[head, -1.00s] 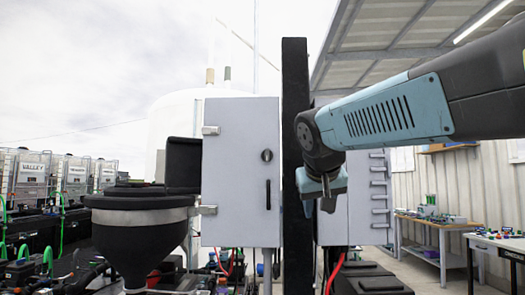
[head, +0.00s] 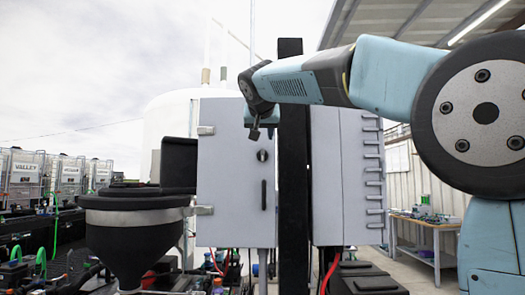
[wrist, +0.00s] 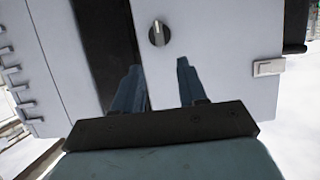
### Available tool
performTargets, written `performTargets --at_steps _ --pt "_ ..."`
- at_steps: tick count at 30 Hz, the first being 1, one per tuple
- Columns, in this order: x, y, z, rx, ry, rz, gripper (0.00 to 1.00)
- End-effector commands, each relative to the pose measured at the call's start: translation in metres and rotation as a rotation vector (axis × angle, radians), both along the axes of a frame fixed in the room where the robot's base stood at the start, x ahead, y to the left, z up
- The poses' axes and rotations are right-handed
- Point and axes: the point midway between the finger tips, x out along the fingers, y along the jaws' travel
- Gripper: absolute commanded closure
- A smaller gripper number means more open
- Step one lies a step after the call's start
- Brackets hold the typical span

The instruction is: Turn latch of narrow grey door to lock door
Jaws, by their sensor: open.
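The narrow grey door (head: 232,180) faces me, flat against its cabinet. Its latch is a small round dark knob (head: 262,155), with a black bar handle (head: 264,194) below it. In the wrist view the knob (wrist: 158,33) shows a light mark on its face. My gripper (head: 254,134) is just above the knob in the head view. Its fingers (wrist: 159,82) are apart and empty in the wrist view, with the knob beyond the tips, roughly centred between them. The gripper appears clear of the knob; the exact gap is hard to tell.
A black post (head: 291,180) stands right of the door, beneath my arm in the picture. A wider grey cabinet (head: 328,180) with several hinges is beyond it. A black hopper (head: 130,225) stands at the door's left. Hinges (head: 205,131) are on the door's left edge.

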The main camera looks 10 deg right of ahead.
Motion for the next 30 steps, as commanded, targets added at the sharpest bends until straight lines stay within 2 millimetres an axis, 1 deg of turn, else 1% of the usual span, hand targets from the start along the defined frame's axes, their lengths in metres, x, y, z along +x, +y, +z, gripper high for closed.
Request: performTargets --at_steps 1,6,12,15,21,30 --pt "0.009 -0.001 -0.004 0.000 0.002 -0.001 0.58" --pt "0.037 -0.004 -0.016 0.000 0.003 0.000 0.58" --pt "0.067 -0.008 -0.029 0.001 0.002 0.000 0.58" --pt "0.078 -0.009 -0.033 0.000 0.002 0.000 0.58" --pt "0.091 -0.011 -0.039 0.000 0.002 0.000 0.58" --pt "0.093 -0.011 -0.039 0.000 0.001 0.000 0.58"
